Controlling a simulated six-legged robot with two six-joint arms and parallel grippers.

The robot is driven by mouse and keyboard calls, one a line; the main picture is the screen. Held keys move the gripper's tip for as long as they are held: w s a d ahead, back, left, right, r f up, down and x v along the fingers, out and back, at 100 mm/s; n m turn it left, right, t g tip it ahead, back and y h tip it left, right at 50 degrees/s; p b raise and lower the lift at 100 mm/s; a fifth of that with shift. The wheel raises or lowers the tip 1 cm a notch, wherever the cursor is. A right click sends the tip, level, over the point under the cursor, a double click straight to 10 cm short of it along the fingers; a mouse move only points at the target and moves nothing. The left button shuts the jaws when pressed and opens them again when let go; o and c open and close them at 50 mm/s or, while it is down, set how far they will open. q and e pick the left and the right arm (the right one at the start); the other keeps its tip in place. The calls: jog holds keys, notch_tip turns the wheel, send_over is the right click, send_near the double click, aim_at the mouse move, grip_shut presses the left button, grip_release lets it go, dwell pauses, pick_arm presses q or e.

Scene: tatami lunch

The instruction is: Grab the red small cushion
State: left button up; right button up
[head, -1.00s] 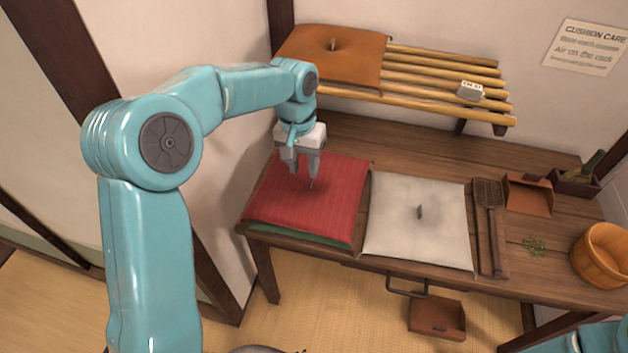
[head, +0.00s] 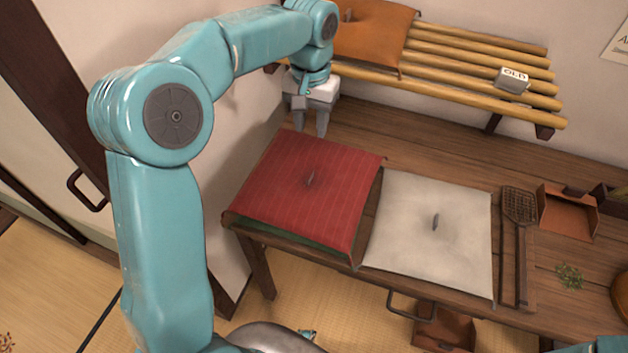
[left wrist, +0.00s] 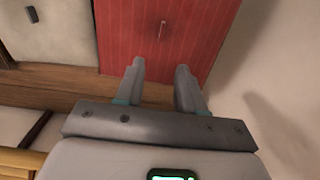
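The red striped cushion (head: 290,205) lies flat at the left end of the wooden table, with a small tuft standing up at its middle. A green cushion (head: 285,236) shows as a thin edge beneath it. My left gripper (head: 311,132) is at the red cushion's back edge, pointing down, with its fingers apart and nothing between them. In the left wrist view, the red cushion (left wrist: 140,40) and its tuft are ahead of the open fingers (left wrist: 160,65). Whether the fingertips touch the cushion is unclear. My right gripper does not show.
A white cushion (head: 465,245) lies right of the red one. A slatted shelf (head: 455,85) with an orange cushion (head: 375,42) and a small labelled block (head: 512,82) is above the table's back. A mesh paddle (head: 519,206) and brown dustpan (head: 568,215) lie further right.

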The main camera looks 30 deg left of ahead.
pick_arm(q)
send_over(310, 174)
notch_tip(310, 174, down, 9)
jog(key=shift+d+f+b, duration=0.1)
jog(key=shift+f+b, duration=0.05)
jog(key=shift+b, duration=0.25)
jog(key=shift+s+f, duration=0.2)
jog(key=shift+f, duration=0.05)
notch_tip(310, 174, down, 5)
jog(key=shift+w+f, duration=0.1)
jog(key=shift+f, duration=0.05)
jog(key=shift+w+f, duration=0.15)
jog(key=shift+f, duration=0.05)
grip_shut()
